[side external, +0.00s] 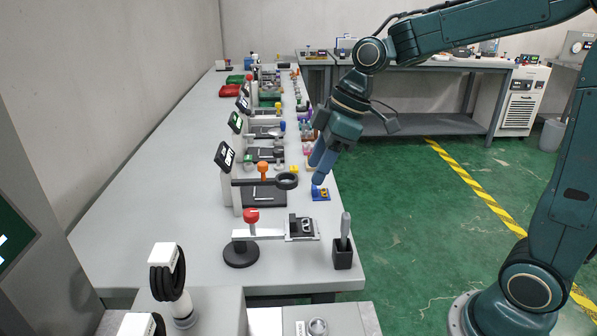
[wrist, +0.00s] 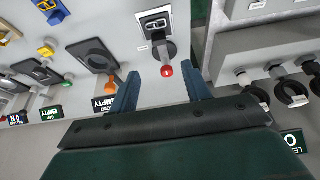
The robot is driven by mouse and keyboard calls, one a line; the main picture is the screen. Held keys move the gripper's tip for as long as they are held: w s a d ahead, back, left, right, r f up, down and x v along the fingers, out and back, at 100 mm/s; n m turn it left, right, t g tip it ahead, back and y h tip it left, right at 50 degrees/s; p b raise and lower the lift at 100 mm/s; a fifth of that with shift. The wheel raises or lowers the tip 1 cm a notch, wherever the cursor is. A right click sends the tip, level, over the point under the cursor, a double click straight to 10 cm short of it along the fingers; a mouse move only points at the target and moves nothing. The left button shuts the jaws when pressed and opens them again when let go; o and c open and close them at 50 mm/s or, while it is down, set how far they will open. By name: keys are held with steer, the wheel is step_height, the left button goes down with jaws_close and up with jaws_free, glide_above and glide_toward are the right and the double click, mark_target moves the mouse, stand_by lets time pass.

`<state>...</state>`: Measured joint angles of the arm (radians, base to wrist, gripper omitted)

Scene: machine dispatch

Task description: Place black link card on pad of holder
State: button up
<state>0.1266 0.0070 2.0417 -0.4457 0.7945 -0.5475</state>
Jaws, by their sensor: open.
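The black link card (side external: 301,226) lies on the pale pad (side external: 303,238) of the nearest holder, the one with a red knob (side external: 251,215) and a round black base. The card also shows in the wrist view (wrist: 155,23), flat and with two pale link rings, at the top of the picture. My gripper (side external: 318,172) hangs over the right part of the table, farther back than the holder, with its blue fingers down. In the wrist view its fingers (wrist: 164,80) stand wide apart, with nothing held between them. The card is clear of both fingers.
A blue card with yellow links (side external: 320,194) lies by the table's right edge. A dark cup with a grey-handled tool (side external: 343,252) stands right of the holder. A black ring on an arm (side external: 287,180) is behind it. More stations line the table; its left side is clear.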

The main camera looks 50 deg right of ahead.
stand_by(0.5)
steer(key=s+d+r+m+t+h, duration=0.1)
steer(key=s+m, duration=0.3)
steer(key=s, duration=0.5)
steer(key=s+d+m+t+h, duration=0.1)
steer(key=s+m, duration=0.4)
steer(key=s, duration=0.5)
steer(key=shift+s+d+r+h, duration=0.2)
steer(key=shift+d+r+h, duration=0.3)
steer(key=shift+d, duration=0.5)
